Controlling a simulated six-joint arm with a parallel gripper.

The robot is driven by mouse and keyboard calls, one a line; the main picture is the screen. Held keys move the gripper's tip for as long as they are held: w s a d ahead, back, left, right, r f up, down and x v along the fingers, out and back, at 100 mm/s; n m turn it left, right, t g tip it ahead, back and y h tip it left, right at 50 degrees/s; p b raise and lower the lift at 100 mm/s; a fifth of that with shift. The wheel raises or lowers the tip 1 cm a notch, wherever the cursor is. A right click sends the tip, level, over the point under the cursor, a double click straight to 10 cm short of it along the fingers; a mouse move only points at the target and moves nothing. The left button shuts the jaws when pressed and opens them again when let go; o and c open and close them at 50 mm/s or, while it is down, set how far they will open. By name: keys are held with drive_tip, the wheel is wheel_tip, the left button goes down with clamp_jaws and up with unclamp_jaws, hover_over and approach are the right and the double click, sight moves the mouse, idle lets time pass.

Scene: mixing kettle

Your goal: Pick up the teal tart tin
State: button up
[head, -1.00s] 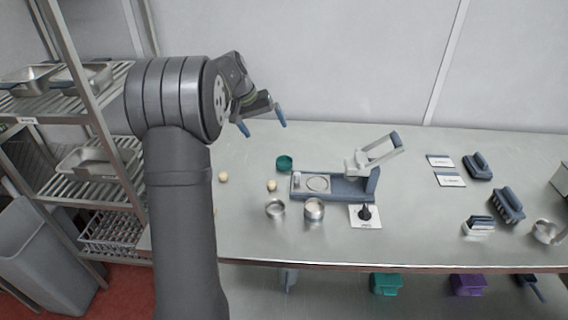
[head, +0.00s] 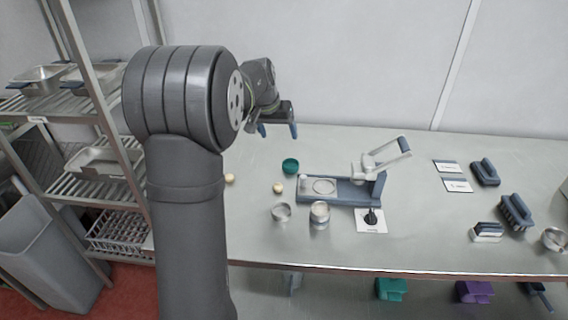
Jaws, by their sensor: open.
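The teal tart tin (head: 290,166) is a small round cup on the steel table, just left of the press with the lever handle. My gripper (head: 278,131) is above and behind the tin in the head view, its blue-tipped fingers spread apart. It is open, empty and not touching the tin.
The blue-based press (head: 345,190) stands right of the tin. Two dough balls (head: 278,188) (head: 229,178) lie in front and to the left. Two metal rings or tins (head: 281,212) (head: 320,214) stand nearer the front edge. Cards and brushes (head: 515,212) lie at the right.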

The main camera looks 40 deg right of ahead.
drive_tip(key=s+m+t, duration=0.1)
drive_tip(key=s, duration=0.1)
approach(289, 162)
drive_tip(key=f, duration=0.4)
drive_tip(key=s+f, duration=0.1)
drive_tip(key=f, duration=0.1)
drive_tip(key=shift+s+d+f, duration=0.1)
drive_tip(key=shift+d+f, duration=0.2)
drive_tip(key=shift+d, duration=0.1)
drive_tip(key=c, duration=1.1)
drive_tip(key=shift+o, duration=0.2)
drive_tip(key=shift+r, duration=0.1)
